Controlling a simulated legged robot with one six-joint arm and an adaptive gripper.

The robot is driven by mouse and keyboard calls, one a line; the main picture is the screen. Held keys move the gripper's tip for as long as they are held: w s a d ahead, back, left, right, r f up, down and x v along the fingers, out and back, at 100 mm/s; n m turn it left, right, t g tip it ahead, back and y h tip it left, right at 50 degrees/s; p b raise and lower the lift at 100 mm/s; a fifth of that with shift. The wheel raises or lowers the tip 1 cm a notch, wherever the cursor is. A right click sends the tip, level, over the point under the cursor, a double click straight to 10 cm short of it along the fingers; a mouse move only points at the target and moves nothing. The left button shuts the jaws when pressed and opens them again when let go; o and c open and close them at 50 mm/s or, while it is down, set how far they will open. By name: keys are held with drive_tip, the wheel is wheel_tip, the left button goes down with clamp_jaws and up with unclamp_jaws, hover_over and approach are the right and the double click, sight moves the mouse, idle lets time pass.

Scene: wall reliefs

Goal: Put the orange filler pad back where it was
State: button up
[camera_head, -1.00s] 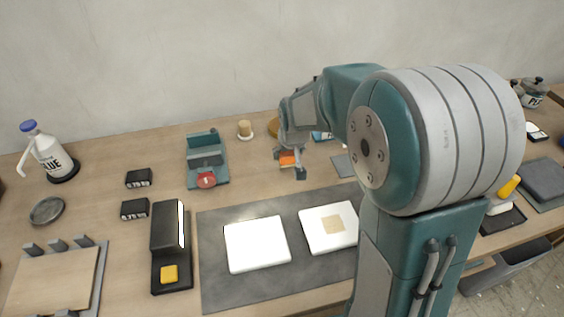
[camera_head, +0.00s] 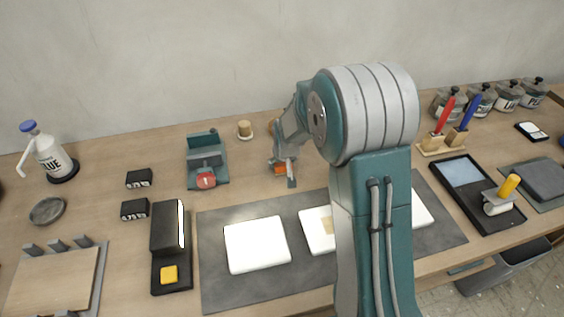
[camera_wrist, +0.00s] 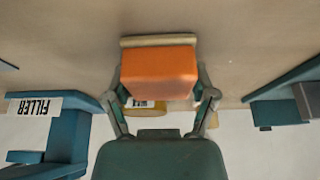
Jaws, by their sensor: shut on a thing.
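The orange filler pad (camera_wrist: 158,72) is held between the fingers of my gripper (camera_wrist: 160,92) in the wrist view. A pale strip runs along its far edge. In the head view the orange pad (camera_head: 280,168) shows small at my gripper (camera_head: 284,174), over the back middle of the table. I cannot tell how far above the wood it is. A blue holder (camera_wrist: 50,125) with a label reading FILLER stands at the left of the wrist view, apart from the pad. In the head view my arm hides part of the area behind the gripper.
A teal fixture with a red disc (camera_head: 207,160) stands left of my gripper, near a small round wooden piece (camera_head: 245,129). A grey mat (camera_head: 215,250) with white panels (camera_head: 257,244) lies in front. Another blue structure (camera_wrist: 285,98) shows right in the wrist view.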

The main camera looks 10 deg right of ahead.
drive_tip(key=shift+f, duration=0.15)
drive_tip(key=o, duration=1)
drive_tip(key=s+r, duration=1.6)
drive_tip(key=r, duration=0.4)
drive_tip(key=s+r+t, duration=0.1)
drive_tip(key=s+r, duration=0.1)
drive_tip(key=s, duration=1.3)
